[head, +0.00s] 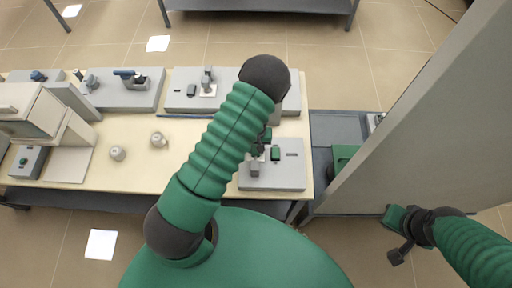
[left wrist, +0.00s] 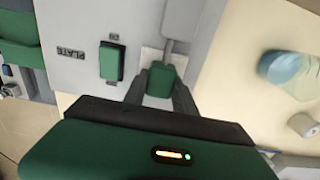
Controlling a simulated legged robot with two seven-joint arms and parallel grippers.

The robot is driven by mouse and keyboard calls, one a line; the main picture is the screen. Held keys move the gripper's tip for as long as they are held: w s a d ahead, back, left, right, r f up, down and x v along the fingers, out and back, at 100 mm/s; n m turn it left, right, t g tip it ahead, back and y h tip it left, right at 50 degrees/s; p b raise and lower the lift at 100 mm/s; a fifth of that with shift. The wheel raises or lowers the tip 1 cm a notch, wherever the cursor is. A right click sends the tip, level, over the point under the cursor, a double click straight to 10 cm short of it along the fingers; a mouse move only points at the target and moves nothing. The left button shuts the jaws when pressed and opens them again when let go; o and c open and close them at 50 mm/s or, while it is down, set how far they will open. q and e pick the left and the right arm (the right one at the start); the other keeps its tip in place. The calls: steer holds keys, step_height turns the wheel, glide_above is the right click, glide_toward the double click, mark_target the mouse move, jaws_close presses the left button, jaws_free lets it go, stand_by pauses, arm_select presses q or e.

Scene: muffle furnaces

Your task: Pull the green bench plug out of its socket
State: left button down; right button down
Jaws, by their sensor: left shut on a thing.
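The green plug (left wrist: 160,80) is between the two dark fingers of my left gripper (left wrist: 161,92) in the left wrist view, and the gripper is shut on it. The plug lies over a white socket plate (left wrist: 149,56) on a grey unit lettered PLATE; I cannot tell how deep it sits. In the head view my left gripper (head: 260,148) is over the grey bench unit (head: 280,178), partly hidden by my arm, and the plug cannot be made out there. My right gripper (head: 394,237) is open and empty at the lower right, over the floor.
A green rocker switch (left wrist: 110,62) is beside the plug. Two small jars (head: 117,153) stand on the bench. Other grey units (head: 130,92) line its back, and a furnace (head: 38,112) stands at left. A large grey panel (head: 430,125) rises at right.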

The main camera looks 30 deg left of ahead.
arm_select(q)
steer(key=shift+s+d, duration=0.2)
steer(key=shift+s, duration=0.1)
